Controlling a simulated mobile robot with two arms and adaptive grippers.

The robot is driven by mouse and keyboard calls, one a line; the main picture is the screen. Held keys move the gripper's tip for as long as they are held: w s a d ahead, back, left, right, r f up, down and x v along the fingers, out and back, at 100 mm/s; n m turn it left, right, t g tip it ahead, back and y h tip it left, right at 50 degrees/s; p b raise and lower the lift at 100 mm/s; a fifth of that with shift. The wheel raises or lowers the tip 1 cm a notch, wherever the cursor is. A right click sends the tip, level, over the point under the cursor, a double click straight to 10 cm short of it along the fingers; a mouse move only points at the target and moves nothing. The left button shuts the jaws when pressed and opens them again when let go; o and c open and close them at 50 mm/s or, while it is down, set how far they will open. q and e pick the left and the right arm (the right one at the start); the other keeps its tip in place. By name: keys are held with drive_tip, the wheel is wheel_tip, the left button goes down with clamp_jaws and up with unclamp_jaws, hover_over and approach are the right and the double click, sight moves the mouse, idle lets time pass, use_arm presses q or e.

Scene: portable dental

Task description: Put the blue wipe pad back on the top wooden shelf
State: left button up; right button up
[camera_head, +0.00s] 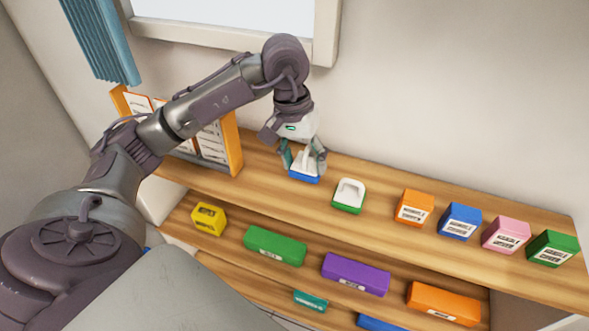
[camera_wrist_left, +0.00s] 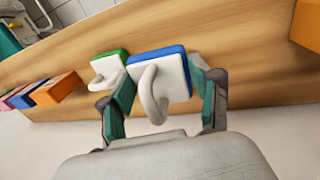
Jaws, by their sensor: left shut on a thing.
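The blue wipe pad (camera_head: 304,178) has a blue base and a white top with a white handle. My left gripper (camera_head: 303,160) is shut on it from above, at the top wooden shelf (camera_head: 375,177). In the left wrist view the pad (camera_wrist_left: 160,75) sits between the two fingers of my left gripper (camera_wrist_left: 165,95). The pad is at or just above the shelf surface; I cannot tell if it touches. My right gripper does not show.
A green pad with a white handle (camera_head: 348,195) stands just right of the blue one. Farther right are orange (camera_head: 415,208), blue (camera_head: 460,221), pink (camera_head: 506,234) and green boxes (camera_head: 552,248). An orange-framed rack (camera_head: 232,145) stands left. Lower shelves hold several coloured boxes.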

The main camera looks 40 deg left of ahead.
sight(295, 187)
use_arm(q)
drive_tip(key=shift+s+a+f, duration=0.1)
drive_tip(key=shift+a+f, duration=0.55)
drive_tip(key=shift+a, duration=0.3)
drive_tip(key=shift+f, duration=0.25)
wheel_tip(295, 187, down, 3)
drive_tip(key=shift+s+f+p, duration=0.1)
drive_tip(key=shift+p, duration=0.8)
drive_tip(key=shift+f, duration=0.2)
drive_tip(key=shift+f, duration=0.2)
drive_tip(key=o, duration=1.1)
drive_tip(key=shift+r, duration=0.1)
